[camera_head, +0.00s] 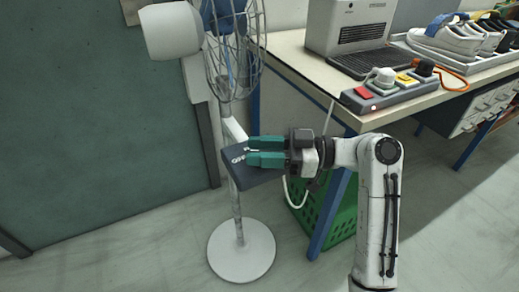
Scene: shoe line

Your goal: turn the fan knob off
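The fan (228,50) stands at the left of centre, with a wire cage and a round white base on the floor. The fan knob cannot be made out; the fingers cover part of the box. Contact with the box is also unclear.
A workbench (297,56) stands right of the fan, its blue leg (329,212) close by my arm. It carries a grey heater (349,25), a power strip (390,93) and several shoes (450,38). A green crate (343,222) is below. A white cable hangs near the gripper.

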